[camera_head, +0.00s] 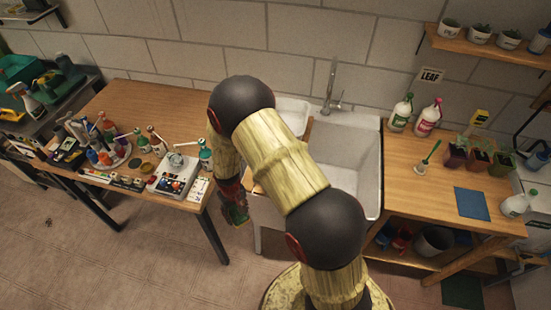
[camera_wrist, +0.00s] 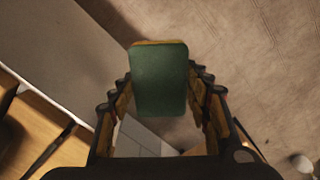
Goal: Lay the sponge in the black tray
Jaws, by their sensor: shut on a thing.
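The sponge (camera_wrist: 160,80) is a green block with a yellow layer along its far edge. In the wrist view it sits between the two fingers of my gripper (camera_wrist: 158,92), which is shut on it. In the head view my gripper (camera_head: 236,212) hangs low between the wooden table and the sink, partly hidden by my arm. A small green patch there seems to be the sponge. I cannot pick out the black tray with certainty in either view.
A wooden table (camera_head: 160,103) at left holds bottles, paints and boxes. A white sink (camera_head: 352,150) stands behind my arm. A wooden counter (camera_head: 415,195) at right holds bottles, several potted seedlings (camera_head: 480,157) and a blue mat (camera_head: 471,203). Floor (camera_head: 150,250) is clear in front.

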